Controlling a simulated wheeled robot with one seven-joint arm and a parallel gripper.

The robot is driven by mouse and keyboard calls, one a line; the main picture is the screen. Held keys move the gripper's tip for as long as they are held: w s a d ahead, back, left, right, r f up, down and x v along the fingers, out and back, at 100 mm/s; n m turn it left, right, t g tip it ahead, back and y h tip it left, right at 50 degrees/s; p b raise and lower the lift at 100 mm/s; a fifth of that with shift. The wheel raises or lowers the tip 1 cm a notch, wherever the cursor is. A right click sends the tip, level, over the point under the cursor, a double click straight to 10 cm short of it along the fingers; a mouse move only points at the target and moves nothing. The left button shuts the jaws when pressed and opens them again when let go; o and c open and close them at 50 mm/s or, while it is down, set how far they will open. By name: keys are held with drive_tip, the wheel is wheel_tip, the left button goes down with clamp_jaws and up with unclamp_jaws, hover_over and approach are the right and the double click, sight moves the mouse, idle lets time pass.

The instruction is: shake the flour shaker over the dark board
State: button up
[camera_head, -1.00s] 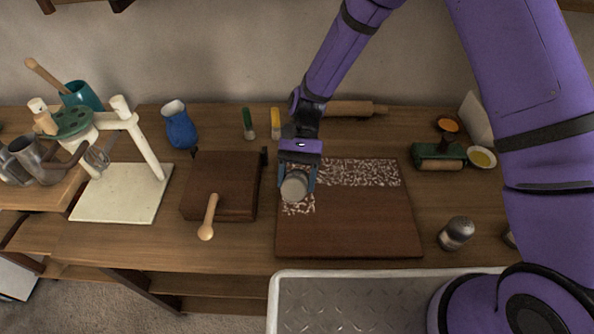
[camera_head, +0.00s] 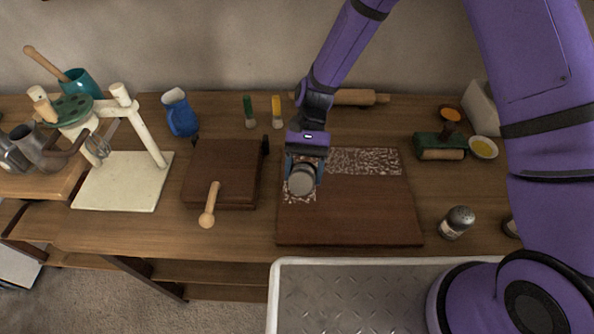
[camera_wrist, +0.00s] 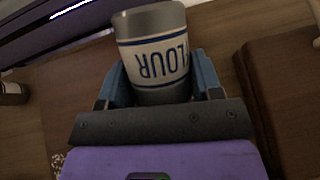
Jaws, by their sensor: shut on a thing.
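The dark board (camera_head: 350,217) lies flat on the wooden counter. Pale flour specks (camera_head: 365,161) cover a band along its far edge and a patch at its left side. My gripper (camera_head: 304,172) is over the left part of the board, shut on the flour shaker (camera_head: 301,180). The wrist view shows the shaker (camera_wrist: 153,50) between the blue fingers, its "FLOUR" label upside down. In the head view its round grey end faces the camera. The near and right parts of the board look bare.
A second shaker (camera_head: 457,222) stands right of the board. A thick brown block (camera_head: 222,172) with a wooden-handled tool (camera_head: 209,205) is to the left. A rolling pin (camera_head: 355,97) lies behind. A metal tray (camera_head: 380,300) is in front.

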drive_tip(key=shift+d, duration=3.25)
drive_tip(key=shift+s+a, duration=0.1)
drive_tip(key=shift+a, duration=0.4)
drive_tip(key=shift+d, duration=4.5)
drive_tip(key=shift+a, duration=0.6)
drive_tip(key=shift+d, duration=4.5)
drive_tip(key=shift+a, duration=0.5)
drive_tip(key=shift+d, duration=0.55)
drive_tip(key=shift+s, duration=4.5)
drive_tip(key=shift+s+a, duration=0.15)
drive_tip(key=shift+a, duration=0.45)
drive_tip(key=shift+d, duration=0.55)
drive_tip(key=shift+a, duration=4.05)
